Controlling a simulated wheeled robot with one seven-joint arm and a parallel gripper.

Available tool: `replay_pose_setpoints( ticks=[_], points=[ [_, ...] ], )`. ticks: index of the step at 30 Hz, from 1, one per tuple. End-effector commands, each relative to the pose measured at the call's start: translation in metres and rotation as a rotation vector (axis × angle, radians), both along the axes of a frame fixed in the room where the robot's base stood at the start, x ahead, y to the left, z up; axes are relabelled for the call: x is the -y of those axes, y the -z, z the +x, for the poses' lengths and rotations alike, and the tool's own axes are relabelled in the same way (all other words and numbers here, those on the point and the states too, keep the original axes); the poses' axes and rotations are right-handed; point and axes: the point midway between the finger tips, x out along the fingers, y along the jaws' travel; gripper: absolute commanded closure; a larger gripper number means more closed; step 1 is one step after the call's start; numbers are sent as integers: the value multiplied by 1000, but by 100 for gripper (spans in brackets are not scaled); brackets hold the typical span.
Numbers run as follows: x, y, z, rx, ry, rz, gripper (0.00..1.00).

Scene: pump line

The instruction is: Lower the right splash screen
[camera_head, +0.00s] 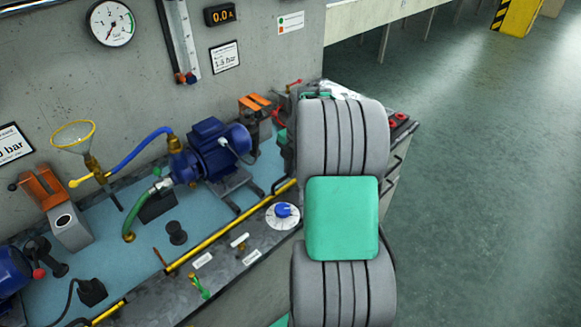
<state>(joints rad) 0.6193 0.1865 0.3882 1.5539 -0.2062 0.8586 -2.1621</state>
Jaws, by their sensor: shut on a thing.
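A yellow rail (232,226) runs along the front edge of the bench to the right of its middle. It looks like the bar of the right splash screen. Its right end goes out of sight behind my arm. I cannot make out a clear panel on it, so its height and tilt are unclear. My grey and green arm stands upright in front of the bench's right end. My gripper's jaws are hidden behind it, and what they hold does not show.
A blue pump (213,152), a funnel (73,137) and a blue hose (133,165) stand on the bench. A white dial (283,215) with a blue knob sits on the front ledge, near my arm. The green floor (490,190) on the right is clear.

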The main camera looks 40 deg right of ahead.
Motion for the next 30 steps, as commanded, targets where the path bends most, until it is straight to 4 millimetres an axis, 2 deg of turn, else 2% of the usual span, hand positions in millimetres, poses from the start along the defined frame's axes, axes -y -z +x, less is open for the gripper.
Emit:
replay_pose_setpoints(
  ticks=[1,9,10,18,26,30],
  points=[
    [0,11,0,-1,1,1,100],
    [0,10,-1,-4,1,3,100],
    [0,10,-1,-4,1,3,88],
    [-1,8,-1,-2,0,2,67],
    [0,4,0,0,-1,0,67],
    [1,-17,-4,3,-1,-2,67]
  ],
)
